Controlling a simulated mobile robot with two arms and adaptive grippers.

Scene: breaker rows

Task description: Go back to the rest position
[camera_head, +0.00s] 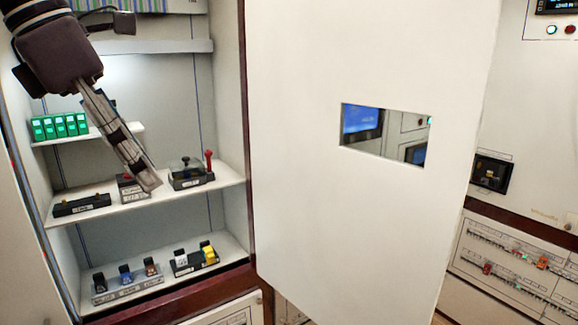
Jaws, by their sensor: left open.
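My left gripper (147,178) reaches in from the upper left, in front of the open cabinet (228,110). Its fingers point down and to the right, and nothing shows between them. The fingertips overlap the middle shelf (98,208) in the picture, by a small labelled device (130,192) that they partly hide. I cannot tell whether they touch it. My right gripper is not in view.
The cabinet's white door (370,230) stands open at centre, with a rectangular window. Green blocks (60,126) sit on the upper shelf. A device with a red lever (209,160) stands on the middle shelf. Small switches (125,275) line the bottom shelf. Breaker panels (515,262) are at right.

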